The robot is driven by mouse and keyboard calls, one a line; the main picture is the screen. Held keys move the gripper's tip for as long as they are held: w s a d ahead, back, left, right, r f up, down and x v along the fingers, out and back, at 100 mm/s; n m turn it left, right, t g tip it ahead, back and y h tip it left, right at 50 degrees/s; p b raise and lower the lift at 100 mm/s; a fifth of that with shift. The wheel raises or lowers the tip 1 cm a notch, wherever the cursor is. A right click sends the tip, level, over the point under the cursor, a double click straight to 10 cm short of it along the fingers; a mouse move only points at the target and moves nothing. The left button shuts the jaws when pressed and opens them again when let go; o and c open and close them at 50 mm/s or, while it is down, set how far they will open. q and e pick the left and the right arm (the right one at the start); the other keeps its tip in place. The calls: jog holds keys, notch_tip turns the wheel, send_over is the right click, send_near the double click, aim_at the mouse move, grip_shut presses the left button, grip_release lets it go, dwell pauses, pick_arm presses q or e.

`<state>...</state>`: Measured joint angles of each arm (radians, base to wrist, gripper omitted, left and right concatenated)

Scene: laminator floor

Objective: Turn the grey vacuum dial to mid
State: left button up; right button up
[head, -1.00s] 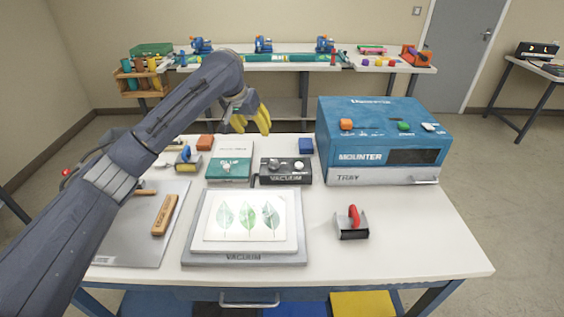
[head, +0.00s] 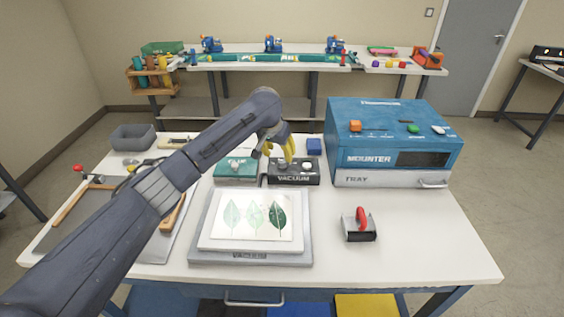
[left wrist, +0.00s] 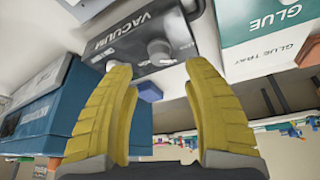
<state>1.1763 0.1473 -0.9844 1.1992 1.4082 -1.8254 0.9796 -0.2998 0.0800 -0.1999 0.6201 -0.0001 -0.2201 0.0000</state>
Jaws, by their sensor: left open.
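The black vacuum box (head: 293,179) stands behind the vacuum plate (head: 250,257) on the table, labelled VACUUM on its front. In the left wrist view the box (left wrist: 135,28) shows above the fingers, with the grey dial (left wrist: 160,47) on its face. My left gripper (head: 281,157), with yellow fingers, is open just above the left part of the box. In the left wrist view the dial appears between the fingertips, with no clear contact. The dial's pointer setting cannot be read. My right gripper is not in view.
The green glue box (head: 234,170) is close on the left of the vacuum box. The blue mounter (head: 393,135) stands close on the right. A pale knob (head: 307,167) sits on the vacuum box. A red-handled roller (head: 359,226) lies front right; table around it is clear.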

aim_at(282, 161)
pick_arm(q)
jog(key=shift+x, duration=3.1)
jog(key=shift+r, duration=0.1)
grip_shut()
